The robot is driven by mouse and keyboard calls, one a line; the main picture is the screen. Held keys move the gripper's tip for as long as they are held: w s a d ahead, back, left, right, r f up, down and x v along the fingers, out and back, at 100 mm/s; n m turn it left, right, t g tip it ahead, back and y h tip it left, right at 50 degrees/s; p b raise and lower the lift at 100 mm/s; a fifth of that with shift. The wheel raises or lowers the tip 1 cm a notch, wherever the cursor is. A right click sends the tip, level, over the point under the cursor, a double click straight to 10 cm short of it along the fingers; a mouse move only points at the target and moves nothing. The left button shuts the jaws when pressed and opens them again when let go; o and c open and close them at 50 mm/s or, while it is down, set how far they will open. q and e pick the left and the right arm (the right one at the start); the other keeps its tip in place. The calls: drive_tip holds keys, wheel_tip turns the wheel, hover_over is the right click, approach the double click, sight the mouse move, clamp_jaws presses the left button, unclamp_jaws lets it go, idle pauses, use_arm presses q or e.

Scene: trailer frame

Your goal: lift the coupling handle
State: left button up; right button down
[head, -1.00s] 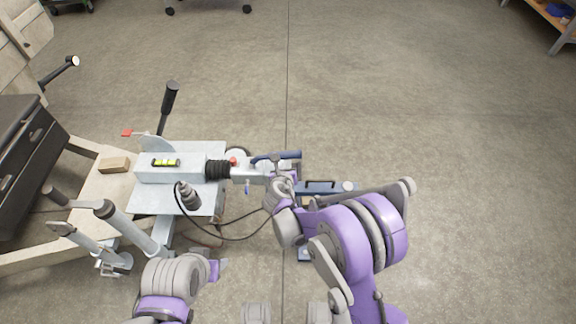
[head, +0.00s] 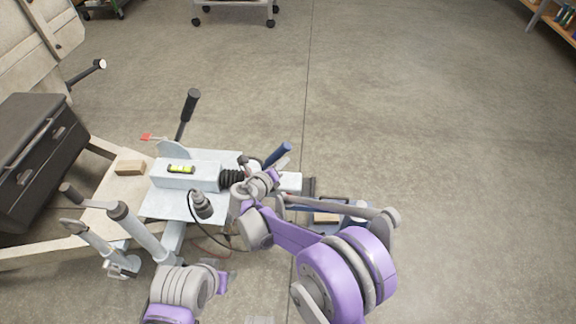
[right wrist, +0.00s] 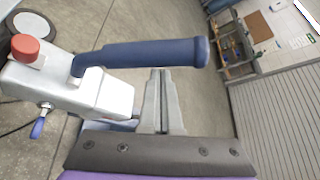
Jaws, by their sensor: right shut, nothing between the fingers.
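The coupling handle is a blue lever (head: 277,155) on the coupling at the front of the trailer drawbar. In the head view it is tilted, its free end raised to the upper right. In the right wrist view the handle (right wrist: 150,53) crosses above my fingertips, joined at its left to the pale metal coupling (right wrist: 65,85). My right gripper (head: 276,172) is shut and empty, close to the handle. Its fingers (right wrist: 162,75) point up toward the handle's underside; I cannot tell whether they touch it. Only links of my left arm show at the bottom of the head view.
A black bellows (head: 231,180), a grey plate with a spirit level (head: 181,169) and a black-gripped lever (head: 188,112) stand left of the coupling. A wooden block (head: 130,167) and a black box (head: 40,160) lie further left. The floor to the right is clear.

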drive_tip(key=shift+a+r, duration=0.15)
drive_tip(key=shift+a, duration=0.2)
idle(0.4)
drive_tip(key=shift+s+a+r, duration=0.1)
